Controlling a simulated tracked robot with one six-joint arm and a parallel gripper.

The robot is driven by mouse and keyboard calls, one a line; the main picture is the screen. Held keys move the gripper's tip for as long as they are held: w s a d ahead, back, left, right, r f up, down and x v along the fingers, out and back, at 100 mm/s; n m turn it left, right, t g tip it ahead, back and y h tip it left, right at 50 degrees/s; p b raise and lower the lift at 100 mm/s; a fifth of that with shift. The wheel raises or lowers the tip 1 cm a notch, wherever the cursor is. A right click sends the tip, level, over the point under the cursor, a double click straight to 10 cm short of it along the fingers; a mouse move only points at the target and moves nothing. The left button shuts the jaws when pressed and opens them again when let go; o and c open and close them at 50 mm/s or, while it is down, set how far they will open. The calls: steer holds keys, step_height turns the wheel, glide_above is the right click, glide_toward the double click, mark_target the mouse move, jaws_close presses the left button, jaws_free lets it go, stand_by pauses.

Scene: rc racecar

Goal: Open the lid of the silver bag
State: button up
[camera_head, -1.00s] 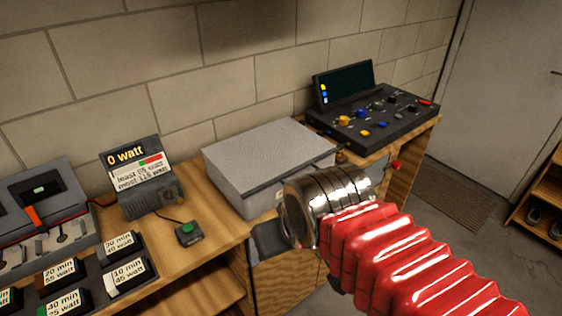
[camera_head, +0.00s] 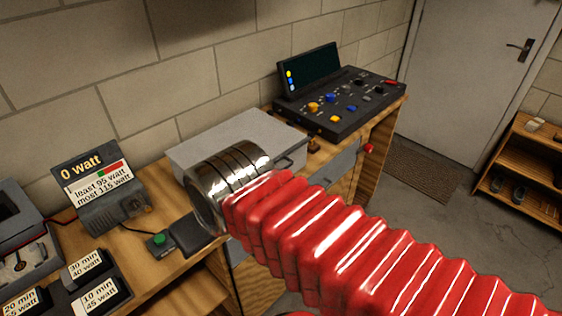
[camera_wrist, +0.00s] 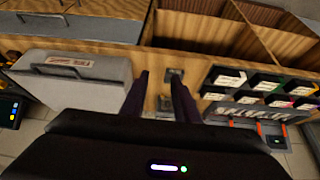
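The silver bag is a grey, box-like case (camera_head: 240,131) with its lid shut, lying on the wooden bench against the wall. In the wrist view the case (camera_wrist: 98,68) is at the left, with a dark handle and a small label on it. My gripper (camera_wrist: 158,80) is open and empty, its two dark fingers apart just right of the case. In the head view my gripper (camera_head: 195,235) is a dark shape below the shiny metal wrist, at the front left of the case. My wrist and red arm hide the case's front left part.
A watt display (camera_head: 95,185) and a small green-button box (camera_head: 160,241) stand left of the case. Labelled black blocks (camera_head: 90,268) lie at the lower left. A control panel (camera_head: 345,105) stands right of the case. Open floor (camera_head: 420,220) lies right of the bench.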

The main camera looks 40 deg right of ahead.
steer(key=w+d+r+m+g, duration=0.1)
steer(key=w+d+r+m, duration=0.1)
steer(key=d+m, duration=0.4)
steer(key=w+d+r+m+g, duration=0.1)
steer(key=d+m, duration=0.4)
steer(key=d, duration=0.8)
steer(key=w+d+r+m+g, duration=0.1)
steer(key=w+d+r+m, duration=0.3)
steer(key=d, duration=0.5)
steer(key=m, duration=0.2)
steer(key=shift+d+m, duration=0.3)
steer(key=shift+w, duration=0.15)
steer(key=x, duration=1.3)
steer(key=shift+f, duration=0.45)
steer(key=shift+c, duration=0.5)
